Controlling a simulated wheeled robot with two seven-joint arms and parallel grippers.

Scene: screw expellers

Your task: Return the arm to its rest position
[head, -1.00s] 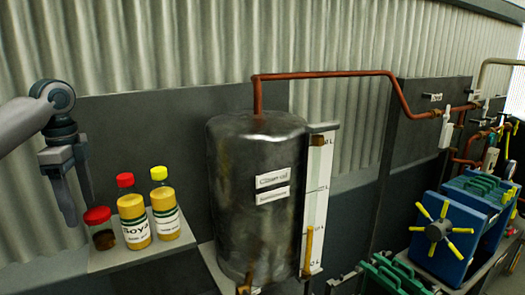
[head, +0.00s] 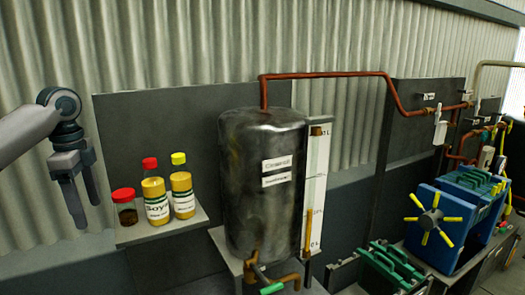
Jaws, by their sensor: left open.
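My left gripper (head: 82,188) hangs at the left of the head view with its fingers pointing down. It is open, with nothing between the fingers. It is left of a small shelf (head: 205,220) and apart from the things on it. On the shelf stand a small jar with a red lid (head: 125,207), a soya bottle with a red cap (head: 155,192) and a bottle with a yellow cap (head: 181,187), all upright. My right gripper is not in view.
A dark metal clean oil tank (head: 262,205) with a white level gauge (head: 316,180) stands right of the shelf. A copper pipe (head: 330,76) runs from its top to the right. A blue press with a yellow-spoked wheel (head: 432,219) is at the right. A corrugated wall is behind.

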